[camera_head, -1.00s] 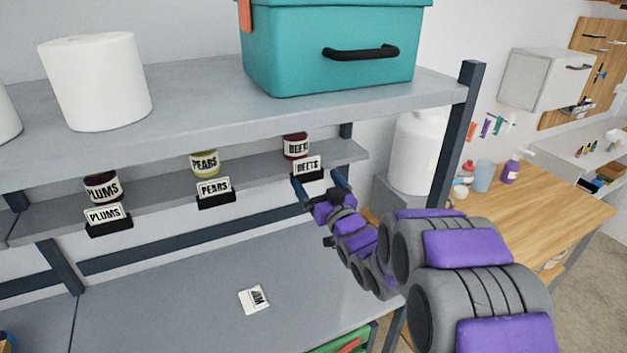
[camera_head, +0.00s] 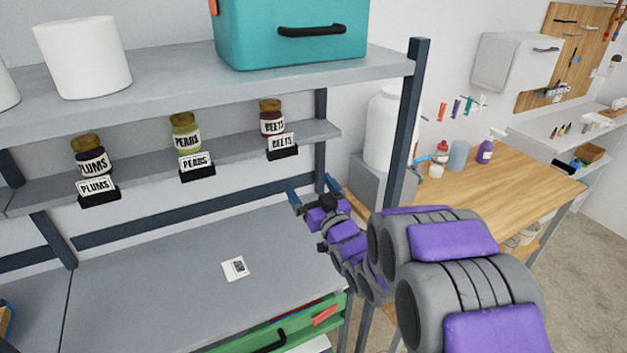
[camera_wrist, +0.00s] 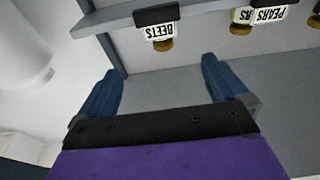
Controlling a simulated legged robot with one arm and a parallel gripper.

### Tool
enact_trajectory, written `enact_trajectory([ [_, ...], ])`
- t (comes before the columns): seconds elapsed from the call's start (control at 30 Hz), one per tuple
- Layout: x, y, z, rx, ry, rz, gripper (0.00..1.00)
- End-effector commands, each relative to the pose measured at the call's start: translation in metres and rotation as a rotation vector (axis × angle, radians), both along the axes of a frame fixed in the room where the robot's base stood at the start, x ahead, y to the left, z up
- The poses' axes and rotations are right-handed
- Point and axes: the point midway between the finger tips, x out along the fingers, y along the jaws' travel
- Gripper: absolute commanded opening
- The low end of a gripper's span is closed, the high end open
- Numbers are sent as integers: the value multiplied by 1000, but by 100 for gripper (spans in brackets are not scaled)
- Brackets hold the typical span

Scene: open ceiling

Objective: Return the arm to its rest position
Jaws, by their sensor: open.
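My gripper (camera_head: 314,198) is open and empty, in front of the shelf unit and below the narrow middle shelf, at its right end. In the wrist view my gripper (camera_wrist: 163,88) shows its two blue fingers spread apart with nothing between them. The beets jar (camera_head: 271,118) stands on the middle shelf behind its label holder (camera_head: 282,145), above and left of my gripper. The wrist view is upside down and shows the beets label (camera_wrist: 157,32) beyond the fingers. My arm reaches in from the lower right.
The pears jar (camera_head: 186,133) and plums jar (camera_head: 90,157) stand on the same shelf. A teal box (camera_head: 290,35) and white roll (camera_head: 85,58) sit above. A dark upright post (camera_head: 405,130) is near my arm. A small card (camera_head: 235,268) lies on the grey worktop (camera_head: 170,270).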

Motion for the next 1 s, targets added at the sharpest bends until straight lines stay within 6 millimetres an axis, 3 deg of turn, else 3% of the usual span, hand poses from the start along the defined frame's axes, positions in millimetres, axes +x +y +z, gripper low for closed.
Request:
enact_trajectory([
  [0.17,1,-16,-2,-55,68,-48,100],
  [0.33,-8,-56,-17,-174,249,-156,100],
  [0.47,-27,-89,-32,-258,415,-239,100],
  [0.57,-49,-114,-43,-313,547,-298,100],
  [0.77,-114,-160,-64,-397,829,-393,100],
  [1.0,-219,-197,-79,-461,1177,-456,100],
])
